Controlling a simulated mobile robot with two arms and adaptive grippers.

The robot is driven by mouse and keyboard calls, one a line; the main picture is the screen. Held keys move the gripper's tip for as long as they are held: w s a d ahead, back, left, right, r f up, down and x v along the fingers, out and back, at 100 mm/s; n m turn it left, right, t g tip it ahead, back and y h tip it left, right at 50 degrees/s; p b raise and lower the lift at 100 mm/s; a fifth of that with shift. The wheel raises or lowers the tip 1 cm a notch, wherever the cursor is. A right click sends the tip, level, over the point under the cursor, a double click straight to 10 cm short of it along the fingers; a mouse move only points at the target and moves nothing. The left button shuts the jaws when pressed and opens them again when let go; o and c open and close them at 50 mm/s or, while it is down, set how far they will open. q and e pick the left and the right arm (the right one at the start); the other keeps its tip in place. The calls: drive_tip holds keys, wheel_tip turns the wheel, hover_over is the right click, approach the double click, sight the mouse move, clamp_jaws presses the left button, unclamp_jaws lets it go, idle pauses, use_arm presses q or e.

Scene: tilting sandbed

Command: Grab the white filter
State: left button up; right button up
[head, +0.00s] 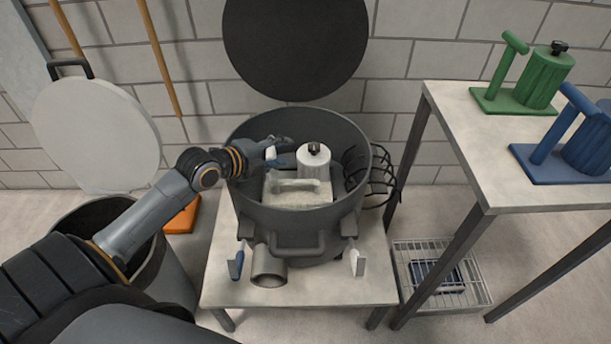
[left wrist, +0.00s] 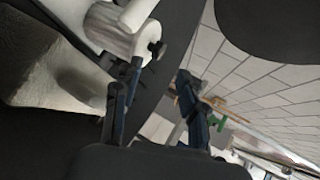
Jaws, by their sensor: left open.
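The white filter (head: 313,170) sits inside the dark round drum (head: 303,222) in the head view. It has a pale cylinder with a black knob on top and a pale handle on the block in front. In the left wrist view the white filter (left wrist: 108,28) shows at the upper left with its knob. My left gripper (head: 277,152) reaches over the drum's left side, just left of the filter's cylinder. Its two fingers (left wrist: 160,70) are apart with nothing between them. My right gripper is not in view.
A round black lid (head: 296,45) stands behind the drum. A bin (head: 125,235) with a white lid (head: 95,135) is at the left. A taller table (head: 535,190) at the right carries green (head: 535,85) and blue (head: 580,140) filter-like pieces. A black wire rack hangs on the drum's right side.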

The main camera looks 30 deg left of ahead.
sight(309, 149)
use_arm(q)
drive_tip(key=x, duration=0.5)
drive_tip(key=d+b+x, duration=0.1)
drive_tip(key=x, duration=0.2)
drive_tip(key=shift+s+f, duration=0.1)
drive_tip(key=shift+f, duration=0.05)
drive_tip(key=shift+w+f, duration=0.15)
drive_tip(key=shift+w, duration=0.2)
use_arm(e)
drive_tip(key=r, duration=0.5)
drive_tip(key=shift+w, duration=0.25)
use_arm(q)
clamp_jaws()
